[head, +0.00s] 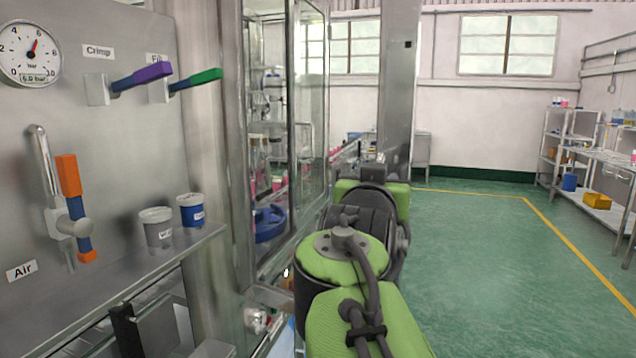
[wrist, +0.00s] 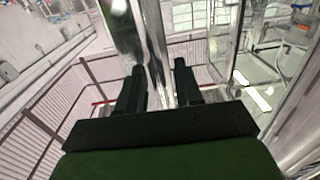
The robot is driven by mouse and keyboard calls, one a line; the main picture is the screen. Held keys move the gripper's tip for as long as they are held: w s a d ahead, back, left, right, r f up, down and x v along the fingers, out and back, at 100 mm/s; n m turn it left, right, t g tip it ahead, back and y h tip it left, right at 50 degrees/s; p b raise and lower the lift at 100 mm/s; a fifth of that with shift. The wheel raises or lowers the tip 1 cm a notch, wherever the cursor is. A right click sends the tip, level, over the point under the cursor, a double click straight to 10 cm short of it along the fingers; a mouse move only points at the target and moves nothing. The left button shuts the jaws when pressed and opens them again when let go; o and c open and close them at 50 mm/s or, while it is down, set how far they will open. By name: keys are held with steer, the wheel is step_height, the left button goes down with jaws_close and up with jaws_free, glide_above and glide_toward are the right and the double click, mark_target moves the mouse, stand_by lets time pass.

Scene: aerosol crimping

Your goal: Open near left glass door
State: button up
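The glass door (head: 312,95) is a tall clear pane in a thin metal frame on the machine's left-hand side in the head view. It appears to stand at an angle to the cabinet front, but how far it is open is hard to tell. My arm reaches forward beside it and hides my gripper in that view. In the wrist view my gripper (wrist: 160,80) has its two dark fingers apart. A shiny upright metal edge runs behind and between the fingertips; I cannot tell whether they touch it. No door handle can be made out.
A grey panel (head: 120,150) at left carries a gauge (head: 29,53), purple and green levers, and an orange-blue air handle (head: 72,200). Two small tubs (head: 156,228) stand on its ledge. A metal post (head: 398,80) rises beyond my arm. Green floor (head: 480,250) at right is clear.

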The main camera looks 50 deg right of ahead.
steer(key=v, duration=0.7)
steer(key=shift+a, duration=0.25)
steer(key=shift+s+f, duration=0.1)
steer(key=w+a+f+n+y+p, duration=0.2)
steer(key=a+f+n+y+p, duration=0.65)
steer(key=a+f+y, duration=0.65)
steer(key=s+a+f+n+g+p, duration=0.1)
steer(key=s+a+f+n, duration=0.3)
steer(key=a, duration=0.5)
steer(key=shift+s+f+g+y+p, duration=0.3)
steer(key=shift+s+f+g+y, duration=0.1)
steer(key=shift+s+f+g, duration=0.4)
